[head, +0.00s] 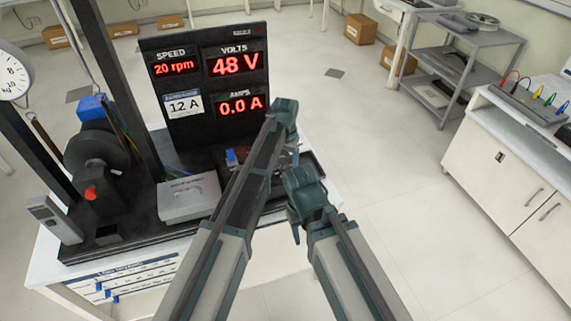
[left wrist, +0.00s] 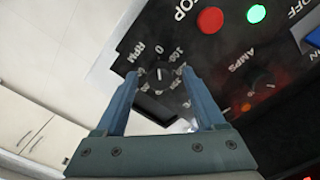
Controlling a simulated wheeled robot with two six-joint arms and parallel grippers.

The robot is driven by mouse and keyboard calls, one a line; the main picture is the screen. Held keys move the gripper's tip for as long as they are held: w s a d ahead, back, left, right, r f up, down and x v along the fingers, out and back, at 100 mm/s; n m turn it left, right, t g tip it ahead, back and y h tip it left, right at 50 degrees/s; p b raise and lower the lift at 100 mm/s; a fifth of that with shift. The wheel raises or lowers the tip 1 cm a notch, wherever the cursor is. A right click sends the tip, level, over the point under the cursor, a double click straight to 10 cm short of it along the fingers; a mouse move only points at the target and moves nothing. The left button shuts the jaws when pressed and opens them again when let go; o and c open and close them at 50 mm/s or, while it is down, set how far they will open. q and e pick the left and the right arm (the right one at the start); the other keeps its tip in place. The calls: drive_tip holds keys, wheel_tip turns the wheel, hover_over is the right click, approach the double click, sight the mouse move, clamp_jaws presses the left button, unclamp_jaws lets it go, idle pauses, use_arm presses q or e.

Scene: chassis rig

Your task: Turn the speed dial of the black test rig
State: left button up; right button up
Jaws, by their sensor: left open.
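The black test rig (head: 200,140) stands on a white bench, and its display reads 20 rpm, 48 V and 0.0 A. The speed dial (left wrist: 158,76) is a small black knob with a scale marked RPM, seen in the left wrist view. My left gripper (left wrist: 161,72) is open, with one finger on each side of the dial. Contact with the knob cannot be made out. In the head view my left arm hides the dial and most of the gripper.
On the panel near the dial are an AMPS knob (left wrist: 262,84), a red STOP button (left wrist: 210,20), a green light (left wrist: 256,14) and a blue switch (left wrist: 313,37). A grey box (head: 188,197) and a motor wheel (head: 96,160) are left of my arm.

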sight(285, 166)
use_arm(q)
wheel_tip(285, 166, up, 14)
drive_tip(key=p, duration=1.3)
drive_tip(key=shift+p, duration=0.3)
drive_tip(key=shift+f, duration=0.15)
drive_tip(key=s+a+f+b, duration=0.1)
drive_tip(key=s+a, duration=0.1)
drive_tip(key=s, duration=0.7)
drive_tip(key=s+a+f+n+b, duration=0.1)
drive_tip(key=s+a+f+b, duration=0.1)
drive_tip(key=s, duration=0.7)
drive_tip(key=s+a+f+y+b, duration=0.1)
drive_tip(key=s+a+f+b, duration=0.1)
drive_tip(key=s, duration=0.7)
drive_tip(key=shift+a, duration=0.45)
drive_tip(key=shift+f, duration=0.1)
